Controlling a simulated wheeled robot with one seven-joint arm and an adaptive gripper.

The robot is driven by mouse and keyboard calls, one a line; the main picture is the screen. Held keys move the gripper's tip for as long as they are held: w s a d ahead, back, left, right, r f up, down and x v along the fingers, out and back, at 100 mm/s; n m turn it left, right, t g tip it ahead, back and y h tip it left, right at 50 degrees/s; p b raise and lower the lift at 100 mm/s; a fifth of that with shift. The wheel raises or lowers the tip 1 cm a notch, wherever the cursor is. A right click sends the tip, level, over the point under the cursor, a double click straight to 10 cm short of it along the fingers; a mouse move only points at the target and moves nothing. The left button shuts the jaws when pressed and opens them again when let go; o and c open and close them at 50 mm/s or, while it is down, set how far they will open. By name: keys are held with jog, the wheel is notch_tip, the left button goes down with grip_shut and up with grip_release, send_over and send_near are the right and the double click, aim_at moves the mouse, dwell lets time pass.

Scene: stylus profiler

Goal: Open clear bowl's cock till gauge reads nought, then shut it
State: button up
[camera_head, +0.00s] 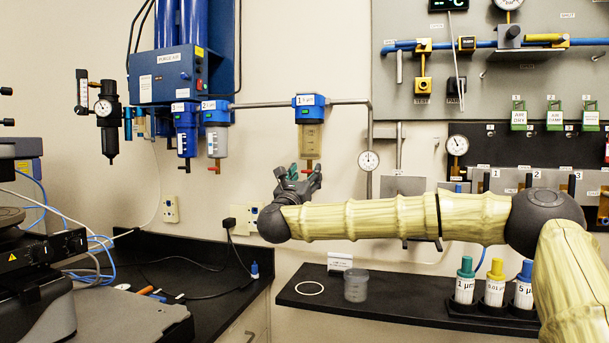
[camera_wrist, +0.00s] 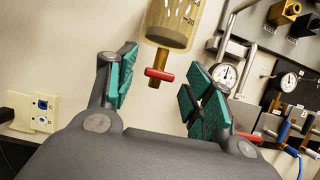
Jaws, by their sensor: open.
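A filter with a blue head, labelled 1, has an amber-tinted see-through bowl (camera_head: 311,138) on the wall pipe. The bowl's lower part shows in the wrist view (camera_wrist: 172,22). Its brass drain stem carries a red cock handle (camera_wrist: 160,75), set crosswise. My gripper (camera_head: 304,174) is open just below this bowl. In the wrist view its fingers (camera_wrist: 163,90) stand apart on either side of the stem, not visibly touching it. A paler clear bowl (camera_head: 217,143) hangs further left, under the head labelled 2. A round gauge (camera_head: 369,160) hangs right of the amber bowl; its reading is too small to tell.
A blue-bodied filter (camera_head: 186,128) hangs beside the paler bowl, and a black regulator with another gauge (camera_head: 103,108) is further left. A black shelf (camera_head: 400,308) below holds a clear cup (camera_head: 356,286) and several capped bottles. The wall below my gripper is mostly free.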

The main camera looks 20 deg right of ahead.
jog(key=c, duration=1)
jog(key=shift+n+y+b, duration=0.5)
jog(key=shift+n+b, duration=0.05)
jog(key=shift+n, duration=0.65)
jog(key=o, duration=1)
jog(key=v, duration=1.2)
jog(key=shift+d+f, duration=0.15)
jog(key=shift+f, duration=0.05)
jog(key=shift+w, duration=0.1)
